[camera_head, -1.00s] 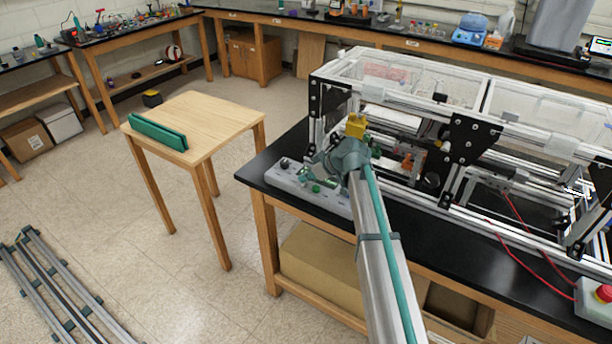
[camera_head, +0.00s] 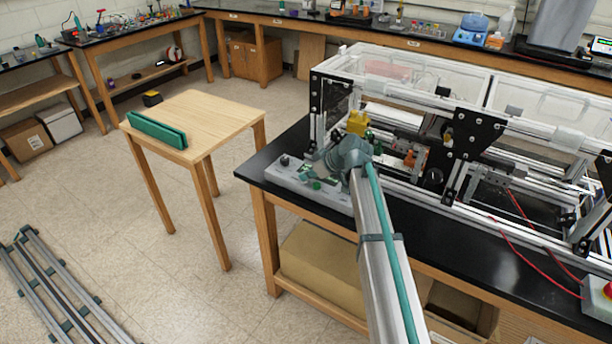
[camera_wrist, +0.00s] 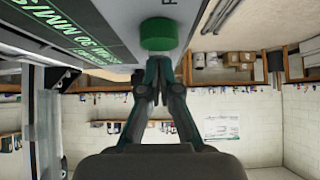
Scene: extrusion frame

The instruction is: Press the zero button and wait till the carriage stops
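The grey control box (camera_head: 283,176) lies at the left end of the black bench, in front of the extrusion frame. A green button (camera_head: 317,184) and a dark knob (camera_head: 285,160) stand on it. My gripper (camera_head: 318,172) is over the box, partly hidden by my arm. In the wrist view, the fingertips (camera_wrist: 158,60) look shut and empty, right by the round green button (camera_wrist: 158,35); contact cannot be told. The panel (camera_wrist: 85,30) has cut-off green lettering. I cannot read a zero label. The carriage cannot be clearly picked out inside the frame (camera_head: 480,135).
A yellow part (camera_head: 358,122) on the frame stands just behind my wrist. A red-topped stop box (camera_head: 598,298) sits at the right bench edge, with red cables nearby. A wooden table (camera_head: 205,120) with a green object (camera_head: 157,130) stands left, across open floor.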

